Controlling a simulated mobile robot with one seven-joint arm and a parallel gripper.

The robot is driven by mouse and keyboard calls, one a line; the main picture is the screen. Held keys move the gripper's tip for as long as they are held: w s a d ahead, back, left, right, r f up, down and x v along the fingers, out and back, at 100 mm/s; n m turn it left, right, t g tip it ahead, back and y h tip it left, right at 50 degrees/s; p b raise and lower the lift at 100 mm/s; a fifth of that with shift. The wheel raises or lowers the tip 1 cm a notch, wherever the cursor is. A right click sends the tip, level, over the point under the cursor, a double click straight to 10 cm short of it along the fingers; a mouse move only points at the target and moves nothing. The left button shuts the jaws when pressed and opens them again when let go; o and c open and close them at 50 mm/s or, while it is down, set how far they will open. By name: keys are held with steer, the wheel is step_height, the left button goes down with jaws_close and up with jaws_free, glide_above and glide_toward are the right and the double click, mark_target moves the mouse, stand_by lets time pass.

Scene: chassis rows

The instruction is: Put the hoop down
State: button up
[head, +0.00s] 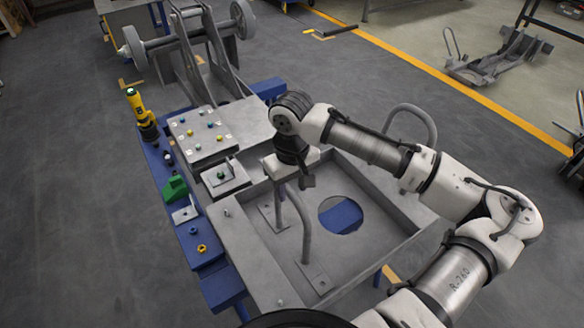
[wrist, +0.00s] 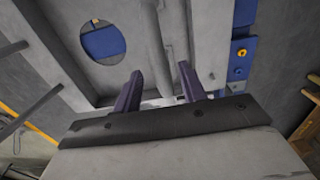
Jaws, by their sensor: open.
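A grey tube hoop (head: 304,225) stands upright in the shallow grey tray-like chassis (head: 228,232), its feet by flat plates on the floor. Its top is partly hidden by my gripper (head: 294,183). In the wrist view my gripper (wrist: 160,74) is open, its two dark fingers apart. A grey tube, which looks like the hoop (wrist: 174,35), runs up the picture between and beyond them. I cannot tell whether a finger touches it. A second grey hoop (head: 412,115) stands at the chassis' far right edge.
A blue bench (head: 190,235) along the left carries a plate with coloured knobs (head: 201,134), a yellow-black tool (head: 140,110), a green block (head: 174,188) and a yellow nut (head: 201,248). A round hole (head: 341,215) opens in the chassis floor. A wheeled axle (head: 185,38) stands behind.

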step_height(320, 180, up, 10)
steer(key=b, duration=0.1)
steer(key=shift+r, duration=0.15)
